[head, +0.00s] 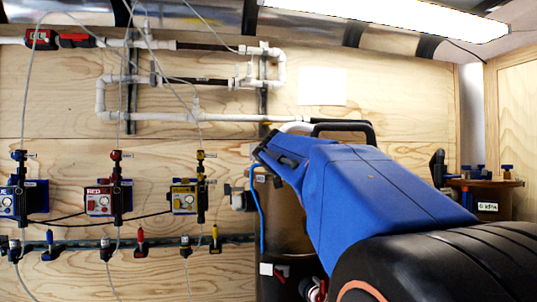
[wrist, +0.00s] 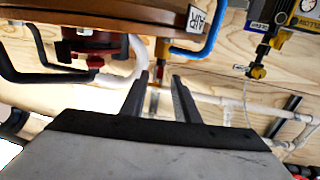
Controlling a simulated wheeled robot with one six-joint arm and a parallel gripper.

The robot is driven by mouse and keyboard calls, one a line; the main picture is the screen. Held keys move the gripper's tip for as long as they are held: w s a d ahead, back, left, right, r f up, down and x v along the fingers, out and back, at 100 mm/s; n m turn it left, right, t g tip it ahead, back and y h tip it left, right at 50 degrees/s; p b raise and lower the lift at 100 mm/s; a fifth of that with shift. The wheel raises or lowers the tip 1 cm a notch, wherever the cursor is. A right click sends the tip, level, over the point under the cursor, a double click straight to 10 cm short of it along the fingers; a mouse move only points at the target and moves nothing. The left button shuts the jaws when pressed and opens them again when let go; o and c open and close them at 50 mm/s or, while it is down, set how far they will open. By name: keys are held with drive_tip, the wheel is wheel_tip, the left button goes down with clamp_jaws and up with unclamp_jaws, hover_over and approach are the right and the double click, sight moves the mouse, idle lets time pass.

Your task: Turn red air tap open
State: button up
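In the head view a filter unit labelled RED (head: 99,202) is mounted on the wooden wall, between a blue and a yellow one. A small red-topped valve (head: 116,156) sits above it. A red tap handle (head: 140,240) is on the rail below it. I cannot tell which of these is the red air tap, or its setting. My gripper shows in the wrist view (wrist: 160,90) with its two dark fingers apart and nothing seen between them. No red-unit part is clear in the wrist view.
A brown round vessel labelled AIR (wrist: 173,14), with a red part (wrist: 88,46) and dark handles, is close to my fingers. The yellow unit (wrist: 289,30) appears inverted there. White pipes (head: 190,117) and hanging thin hoses cross the wall. My blue-covered arm blocks the middle right.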

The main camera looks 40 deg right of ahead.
drive_tip(key=shift+v, duration=2.95)
